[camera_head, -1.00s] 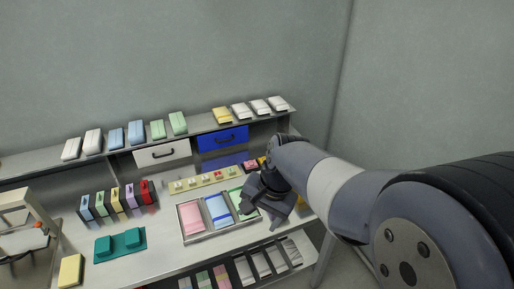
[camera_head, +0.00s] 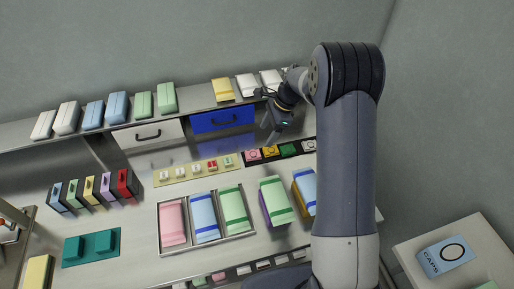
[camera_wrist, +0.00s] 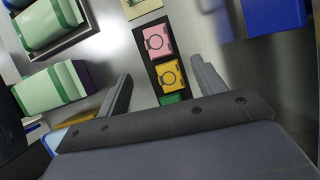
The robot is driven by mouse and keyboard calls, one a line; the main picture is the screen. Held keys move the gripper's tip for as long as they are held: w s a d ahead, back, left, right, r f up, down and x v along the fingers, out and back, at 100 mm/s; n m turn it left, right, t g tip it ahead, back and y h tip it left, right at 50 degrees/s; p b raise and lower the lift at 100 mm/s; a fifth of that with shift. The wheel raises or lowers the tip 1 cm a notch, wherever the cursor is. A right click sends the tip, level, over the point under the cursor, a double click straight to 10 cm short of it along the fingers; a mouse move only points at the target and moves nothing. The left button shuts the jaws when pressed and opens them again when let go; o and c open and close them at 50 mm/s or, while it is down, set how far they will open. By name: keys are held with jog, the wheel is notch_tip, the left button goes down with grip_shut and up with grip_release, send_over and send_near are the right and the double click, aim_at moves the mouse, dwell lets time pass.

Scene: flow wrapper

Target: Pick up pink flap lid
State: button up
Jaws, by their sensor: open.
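The pink flap lid (camera_head: 253,155) is a small pink square with a round mark. It sits at the left end of a black strip on the bench. In the wrist view the pink lid (camera_wrist: 155,42) lies flat beside a yellow lid (camera_wrist: 170,76), just beyond my fingertips. My gripper (camera_wrist: 160,69) is open and empty, its fingers on either side of the strip. In the head view my gripper (camera_head: 271,134) is above the strip near its back edge. Its height over the lid is hard to tell.
A green lid (camera_head: 288,150) and a white lid (camera_head: 309,146) share the strip. A cream strip (camera_head: 188,174) of small parts lies to the left. Green-and-white packs (camera_head: 274,201) stand in front. A blue drawer (camera_head: 222,118) is behind, under the shelf.

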aim_at(254, 153)
jog(key=p+x, duration=0.2)
jog(key=x, duration=0.7)
jog(key=shift+s+a+f, duration=0.1)
jog(key=shift+a, duration=0.2)
jog(key=shift+c, duration=0.5)
jog(key=c, duration=0.9)
jog(key=shift+c, duration=0.2)
